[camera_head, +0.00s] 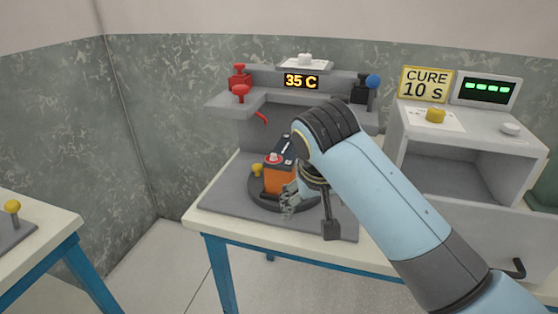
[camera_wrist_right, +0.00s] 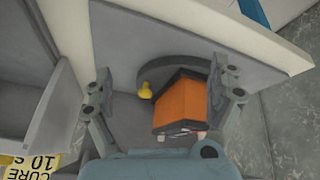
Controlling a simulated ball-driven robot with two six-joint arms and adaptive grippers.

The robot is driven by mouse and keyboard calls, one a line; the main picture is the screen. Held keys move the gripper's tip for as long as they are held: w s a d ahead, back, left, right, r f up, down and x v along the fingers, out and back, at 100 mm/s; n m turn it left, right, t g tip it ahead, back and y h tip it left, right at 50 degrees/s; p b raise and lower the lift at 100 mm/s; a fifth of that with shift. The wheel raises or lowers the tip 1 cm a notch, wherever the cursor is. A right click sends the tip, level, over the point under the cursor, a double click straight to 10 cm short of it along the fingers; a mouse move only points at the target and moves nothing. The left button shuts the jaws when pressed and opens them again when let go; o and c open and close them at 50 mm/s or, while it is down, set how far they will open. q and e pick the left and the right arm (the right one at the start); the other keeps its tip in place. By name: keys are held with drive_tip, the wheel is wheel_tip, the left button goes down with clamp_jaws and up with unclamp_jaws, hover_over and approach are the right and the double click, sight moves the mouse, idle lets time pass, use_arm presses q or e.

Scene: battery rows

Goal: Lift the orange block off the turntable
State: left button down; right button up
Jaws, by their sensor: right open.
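The orange block (camera_head: 278,180) stands upright on the dark round turntable (camera_head: 262,204). Its dark top carries a red-and-white cap. My right gripper (camera_head: 302,193) is at the block's right side in the head view, and my wrist partly hides the block and turntable. In the right wrist view, the orange block (camera_wrist_right: 180,103) lies between the spread fingers of my right gripper (camera_wrist_right: 160,88), close to the right finger and well apart from the left one. The turntable (camera_wrist_right: 170,66) shows beyond it. My left gripper is not in view.
A yellow knob (camera_head: 256,169) stands at the turntable's left edge. A grey cure box (camera_head: 460,140) stands to the right. The table's front left is clear.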

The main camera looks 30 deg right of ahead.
sight(286, 149)
drive_tip(key=w+r+m, duration=0.1)
drive_tip(key=w+r, duration=0.2)
drive_tip(key=w, duration=0.1)
drive_tip(key=w+r+m+h, duration=0.1)
drive_tip(key=w+r+m, duration=0.1)
drive_tip(key=w+r, duration=0.1)
drive_tip(key=w+d+r+m, duration=0.1)
drive_tip(key=w+r, duration=0.3)
drive_tip(key=w, duration=0.1)
drive_tip(key=shift+r+m, duration=0.1)
drive_tip(key=shift+m, duration=0.2)
drive_tip(key=shift+w+d, duration=0.15)
drive_tip(key=shift+w, duration=0.15)
drive_tip(key=x, duration=0.4)
drive_tip(key=shift+d, duration=0.1)
drive_tip(key=x, duration=0.6)
drive_tip(key=shift+w+a, duration=0.15)
drive_tip(key=shift+a, duration=0.05)
drive_tip(key=c, duration=1.8)
drive_tip(key=shift+w, duration=0.1)
